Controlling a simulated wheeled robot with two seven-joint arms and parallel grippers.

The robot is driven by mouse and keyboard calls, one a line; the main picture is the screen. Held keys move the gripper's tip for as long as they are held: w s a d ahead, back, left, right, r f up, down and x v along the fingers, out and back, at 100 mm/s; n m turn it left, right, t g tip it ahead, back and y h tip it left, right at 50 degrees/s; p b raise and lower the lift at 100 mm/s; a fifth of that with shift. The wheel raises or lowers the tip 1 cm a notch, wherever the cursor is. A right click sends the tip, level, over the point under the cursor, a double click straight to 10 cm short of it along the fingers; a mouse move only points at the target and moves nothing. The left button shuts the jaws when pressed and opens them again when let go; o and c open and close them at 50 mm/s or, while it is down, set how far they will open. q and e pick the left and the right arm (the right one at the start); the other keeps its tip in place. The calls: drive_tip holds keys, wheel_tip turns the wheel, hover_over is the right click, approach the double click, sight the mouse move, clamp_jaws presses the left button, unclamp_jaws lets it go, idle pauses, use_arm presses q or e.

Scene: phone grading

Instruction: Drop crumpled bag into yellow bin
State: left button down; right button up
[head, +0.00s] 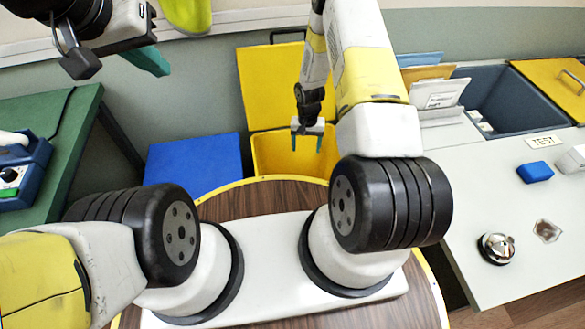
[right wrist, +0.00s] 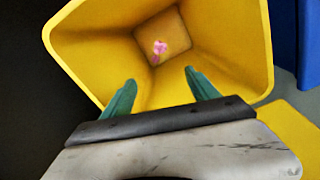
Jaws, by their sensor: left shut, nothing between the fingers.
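The yellow bin (head: 268,153) stands open on the floor beyond my base, its yellow lid (head: 270,85) raised behind it. My right gripper (head: 306,143) is over the bin, fingers spread and empty, pointing down into it. In the right wrist view the bin (right wrist: 85,45) opens below my right gripper (right wrist: 155,85). A small crumpled pink and white item (right wrist: 158,48) lies on the bin's bottom, apart from the fingers; it looks like a crumpled bag. My left gripper (head: 160,68) is shut and empty at the upper left, with part of its arm out of frame.
A closed blue bin (head: 193,160) stands left of the yellow one. The light table at right holds a bell (head: 496,248), a small silvery-brown packet (head: 547,231) and a blue object (head: 535,172). A green table (head: 75,150) stands at left.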

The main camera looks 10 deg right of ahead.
wheel_tip(320, 180, up, 8)
idle(0.5)
idle(0.4)
